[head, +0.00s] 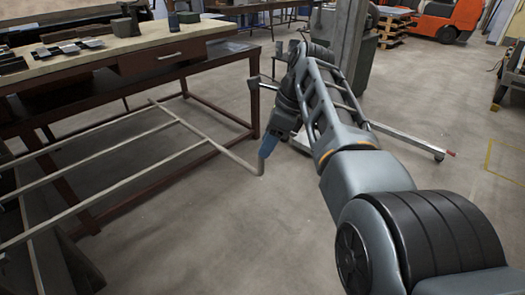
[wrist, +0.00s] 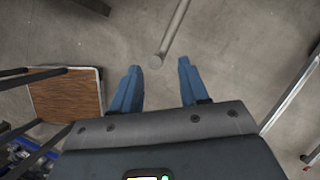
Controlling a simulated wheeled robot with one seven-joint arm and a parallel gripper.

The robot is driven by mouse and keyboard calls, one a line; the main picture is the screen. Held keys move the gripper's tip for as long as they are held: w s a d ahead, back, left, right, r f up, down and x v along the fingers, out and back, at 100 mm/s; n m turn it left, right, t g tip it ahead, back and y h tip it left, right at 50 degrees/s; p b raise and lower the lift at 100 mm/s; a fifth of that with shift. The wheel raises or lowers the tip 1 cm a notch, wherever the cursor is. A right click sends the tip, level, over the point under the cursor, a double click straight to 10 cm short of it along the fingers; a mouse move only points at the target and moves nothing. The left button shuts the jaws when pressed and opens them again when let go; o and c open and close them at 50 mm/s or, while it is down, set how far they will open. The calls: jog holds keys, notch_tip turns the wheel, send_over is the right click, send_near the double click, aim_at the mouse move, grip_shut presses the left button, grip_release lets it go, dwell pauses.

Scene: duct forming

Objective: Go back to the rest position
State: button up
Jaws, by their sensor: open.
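My gripper (head: 266,148) points down beside the wooden-topped workbench, near the end of a long grey bar (head: 185,123). In the wrist view, its two blue fingers (wrist: 159,66) are spread wide apart with nothing clamped between them. The bar's rounded end (wrist: 157,61) shows just beyond and between the fingertips. I cannot tell how far below them it lies. My arm reaches forward from the lower right of the head view.
The workbench (head: 170,55) with metal pieces on top stands at the left. Several grey rods (head: 100,152) extend low beside it. A post and green bin (head: 366,65) stand behind my arm. An orange forklift (head: 447,18) is far right.

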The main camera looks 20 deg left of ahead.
jog(key=shift+v, duration=1.05)
